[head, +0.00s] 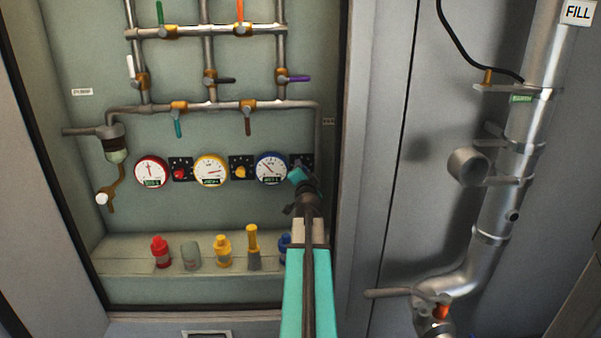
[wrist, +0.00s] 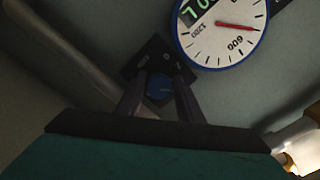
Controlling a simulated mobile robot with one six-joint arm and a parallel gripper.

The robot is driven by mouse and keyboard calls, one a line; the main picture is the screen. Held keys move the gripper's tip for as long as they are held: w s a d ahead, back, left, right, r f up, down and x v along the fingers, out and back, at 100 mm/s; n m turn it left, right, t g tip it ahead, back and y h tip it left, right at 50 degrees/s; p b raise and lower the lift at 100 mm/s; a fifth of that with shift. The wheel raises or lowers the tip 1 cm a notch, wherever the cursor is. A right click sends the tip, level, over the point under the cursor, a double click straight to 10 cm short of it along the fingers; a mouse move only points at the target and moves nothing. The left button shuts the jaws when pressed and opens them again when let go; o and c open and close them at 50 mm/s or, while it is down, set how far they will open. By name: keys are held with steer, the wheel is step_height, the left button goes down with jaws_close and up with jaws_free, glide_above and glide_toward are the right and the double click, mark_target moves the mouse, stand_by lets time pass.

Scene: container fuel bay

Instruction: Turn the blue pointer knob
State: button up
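The blue pointer knob (wrist: 159,86) sits on a dark square plate (wrist: 154,57) with white marks, which looks tilted in the wrist view. My gripper (wrist: 160,82) reaches the plate with its two dark fingers apart, one on each side of the knob. I cannot tell whether the fingers touch the knob. In the head view my gripper (head: 302,181) is at the plate right of the blue-rimmed gauge (head: 271,168) and hides the knob there. The gauge also shows in the wrist view (wrist: 222,30), its red needle near 600.
Pipes with coloured valve levers run above. A shelf below holds a red fitting (head: 160,252), a yellow fitting (head: 223,251) and others. A grey pipe (wrist: 70,52) passes left of the plate in the wrist view.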

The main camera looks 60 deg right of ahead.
steer(key=shift+s+a, duration=0.1)
steer(key=shift+a, duration=0.05)
steer(key=b+v, duration=0.3)
steer(key=v, duration=0.5)
steer(key=shift+f, duration=0.15)
stand_by(0.3)
steer(key=shift+b, duration=0.45)
steer(key=b, duration=0.4)
steer(key=shift+a+t+b, duration=0.3)
steer(key=shift+a+b, duration=0.05)
steer(key=a+b, duration=0.1)
steer(key=b, duration=0.5)
steer(key=shift+s, duration=0.35)
steer(key=b, duration=0.2)
steer(key=shift+s+a+b, duration=0.2)
steer(key=shift+s+b, duration=0.15)
steer(key=shift+b, duration=0.05)
